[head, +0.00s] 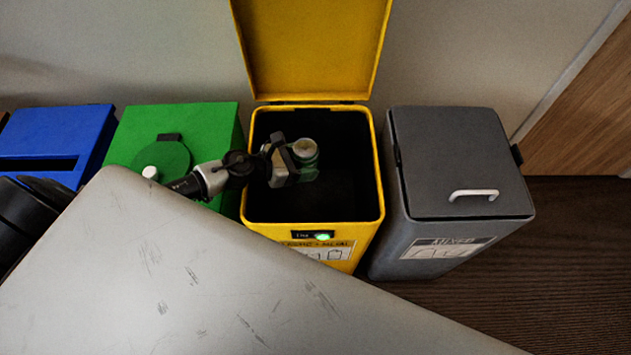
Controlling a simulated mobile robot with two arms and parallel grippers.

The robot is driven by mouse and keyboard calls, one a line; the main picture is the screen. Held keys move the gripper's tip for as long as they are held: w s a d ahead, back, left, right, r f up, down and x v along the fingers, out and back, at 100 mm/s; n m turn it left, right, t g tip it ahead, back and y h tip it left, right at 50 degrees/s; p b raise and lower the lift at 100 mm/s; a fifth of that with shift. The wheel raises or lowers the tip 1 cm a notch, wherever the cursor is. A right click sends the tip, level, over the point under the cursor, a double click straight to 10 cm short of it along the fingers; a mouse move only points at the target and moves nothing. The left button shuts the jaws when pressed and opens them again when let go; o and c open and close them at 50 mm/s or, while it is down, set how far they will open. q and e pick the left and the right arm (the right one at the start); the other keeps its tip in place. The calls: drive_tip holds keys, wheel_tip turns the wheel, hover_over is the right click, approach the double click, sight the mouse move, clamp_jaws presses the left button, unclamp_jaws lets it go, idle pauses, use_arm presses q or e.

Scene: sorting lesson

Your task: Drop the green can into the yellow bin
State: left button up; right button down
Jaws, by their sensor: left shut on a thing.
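The yellow bin (252,205) stands in the middle with its lid (312,50) raised against the wall. Its inside is dark. The green can (305,157) shows a pale round top and a greenish side over the bin's opening. My left gripper (291,160) reaches in from the left across the bin's left rim and is shut on the can. The gripper hides part of the can. I cannot tell how high the can is relative to the rim. My right gripper is not in view.
A green bin (215,120) with a round lid and a blue bin (85,125) stand to the left. A closed grey bin (440,150) with a white handle stands close on the right. A scratched grey surface (170,280) fills the front. Dark floor (570,260) is clear at right.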

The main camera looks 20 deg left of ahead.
use_arm(q)
drive_tip(key=shift+f, duration=0.15)
drive_tip(key=o, duration=1)
drive_tip(key=shift+b+v, duration=0.65)
drive_tip(key=shift+v, duration=4.75)
drive_tip(key=shift+f, duration=0.1)
